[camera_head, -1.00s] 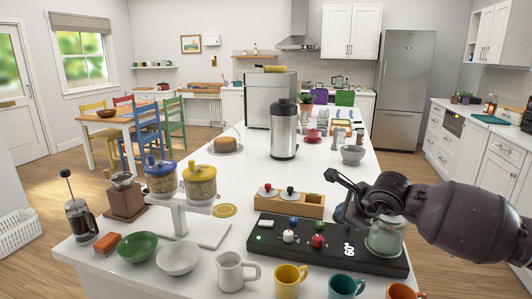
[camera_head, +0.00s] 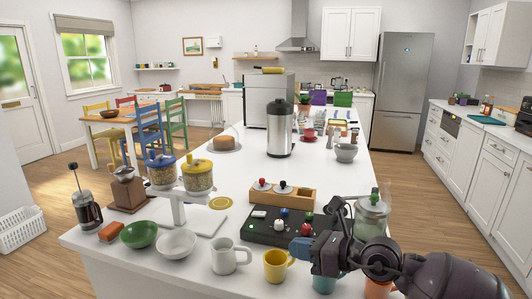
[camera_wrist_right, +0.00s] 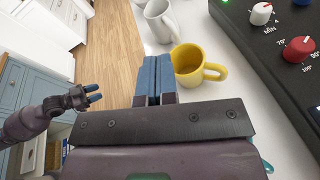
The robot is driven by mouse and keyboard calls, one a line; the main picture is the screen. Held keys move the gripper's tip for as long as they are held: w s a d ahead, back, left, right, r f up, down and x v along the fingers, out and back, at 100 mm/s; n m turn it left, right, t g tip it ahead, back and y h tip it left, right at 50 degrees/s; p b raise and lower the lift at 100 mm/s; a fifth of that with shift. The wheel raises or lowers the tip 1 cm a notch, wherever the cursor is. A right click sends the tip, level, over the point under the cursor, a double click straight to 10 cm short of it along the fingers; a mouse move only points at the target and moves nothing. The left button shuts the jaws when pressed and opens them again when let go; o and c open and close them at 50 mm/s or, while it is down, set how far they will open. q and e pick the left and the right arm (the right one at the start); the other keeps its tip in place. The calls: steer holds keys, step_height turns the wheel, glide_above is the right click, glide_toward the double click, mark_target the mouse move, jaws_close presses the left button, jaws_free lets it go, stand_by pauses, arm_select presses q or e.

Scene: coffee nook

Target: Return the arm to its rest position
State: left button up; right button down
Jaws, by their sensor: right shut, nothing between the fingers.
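My right gripper (camera_head: 302,248) is over the front edge of the white counter, just right of the yellow mug (camera_head: 275,265). Its blue fingers (camera_wrist_right: 152,78) are shut with nothing between them in the right wrist view, and their tips are close to the yellow mug (camera_wrist_right: 188,66). My left gripper (camera_wrist_right: 93,93) shows at the left of that view, over the floor in front of the cabinets. The left arm does not show in the head view.
The black control panel (camera_head: 250,230) with knobs lies behind my right gripper, with a glass jar (camera_head: 371,213) at its right end. A white mug (camera_head: 229,257) and a teal mug (camera_head: 323,284) stand along the front edge. The counter beyond the wooden box (camera_head: 300,198) is partly clear.

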steer(key=s+d+r+m+t+h, duration=0.1)
steer(key=s+d+m+t, duration=0.2)
steer(key=m+t, duration=0.5)
steer(key=s+d+r+m+t+h, duration=0.2)
steer(key=m+t, duration=0.2)
steer(key=m, duration=0.7)
steer(key=s+d+f+m+g+h, duration=0.2)
steer(key=s+d+f+m+h, duration=0.3)
steer(key=d+f+m+h, duration=0.7)
steer(key=s+d+f+m+g, duration=0.1)
steer(key=s+f+m+g, duration=0.35)
steer(key=s, duration=0.35)
steer(key=s+d+f+m+g, duration=0.1)
steer(key=s+f+m+g, duration=0.2)
steer(key=s+m+g, duration=0.45)
steer(key=s+d+f+m+g, duration=0.1)
steer(key=s+f+m+g, duration=0.2)
steer(key=s, duration=0.7)
arm_select(q)
steer(key=shift+s+a+f+g, duration=0.2)
steer(key=shift+s+f+g, duration=0.1)
steer(key=shift+s+f, duration=0.85)
arm_select(e)
steer(key=w+f+t+y, duration=0.1)
steer(key=w+f+t, duration=0.6)
steer(key=f+t, duration=0.2)
steer(key=shift+w+d+f+n, duration=0.15)
steer(key=shift+w+f+n, duration=0.25)
steer(key=shift+f, duration=0.6)
